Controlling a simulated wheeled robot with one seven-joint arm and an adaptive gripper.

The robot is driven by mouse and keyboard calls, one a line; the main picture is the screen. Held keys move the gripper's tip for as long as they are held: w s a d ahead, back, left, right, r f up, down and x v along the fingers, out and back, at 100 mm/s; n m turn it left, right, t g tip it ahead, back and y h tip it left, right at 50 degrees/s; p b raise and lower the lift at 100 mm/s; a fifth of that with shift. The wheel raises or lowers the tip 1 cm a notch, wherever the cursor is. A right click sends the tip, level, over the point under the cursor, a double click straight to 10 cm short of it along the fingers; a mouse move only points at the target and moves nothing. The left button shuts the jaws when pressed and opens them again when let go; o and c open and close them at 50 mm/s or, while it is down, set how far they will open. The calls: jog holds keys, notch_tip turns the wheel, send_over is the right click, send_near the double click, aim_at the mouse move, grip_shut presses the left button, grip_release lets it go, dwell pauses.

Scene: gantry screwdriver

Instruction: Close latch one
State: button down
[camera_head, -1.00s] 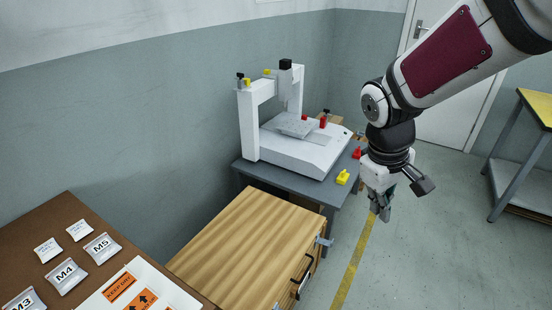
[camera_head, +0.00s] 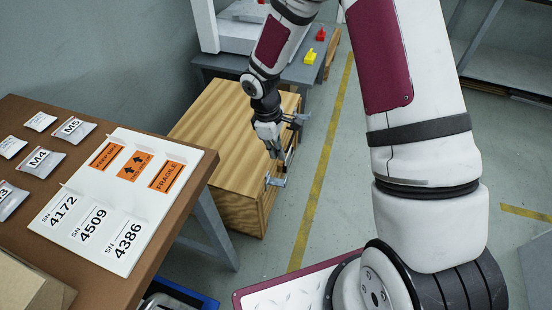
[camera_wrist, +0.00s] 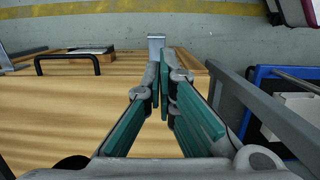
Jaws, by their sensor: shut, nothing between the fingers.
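The wooden crate (camera_head: 215,130) has two grey metal latches on its right side. The nearer latch (camera_head: 276,181) sticks out from the side; it also shows in the wrist view (camera_wrist: 156,42), just beyond my fingertips. The farther latch (camera_head: 300,118) sits past a black handle (camera_wrist: 68,60) and also juts out. No marking shows which is latch one. My gripper (camera_head: 276,152) points down over the crate's right edge, close to the nearer latch. Its teal-padded fingers (camera_wrist: 162,85) are shut and empty. I cannot tell whether they touch the latch.
A brown table (camera_head: 190,200) with a white label board (camera_head: 95,235) and small bags stands at left. A grey table (camera_head: 290,72) with a white gantry machine is behind the crate. The floor (camera_head: 335,190) right of the crate is clear, with a yellow line.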

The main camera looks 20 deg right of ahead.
aim_at(285, 181)
jog(key=f+b, duration=0.1)
jog(key=f, duration=0.3)
jog(key=d+f+b, duration=0.1)
jog(key=f+b, duration=0.1)
jog(key=f, duration=0.1)
jog(key=s+f+b, duration=0.1)
jog(key=f+b, duration=0.1)
jog(key=f, duration=0.2)
jog(key=shift+s+d+f, duration=0.1)
jog(key=shift+d+f, duration=0.2)
jog(key=shift+d, duration=0.05)
jog(key=shift+d, duration=0.15)
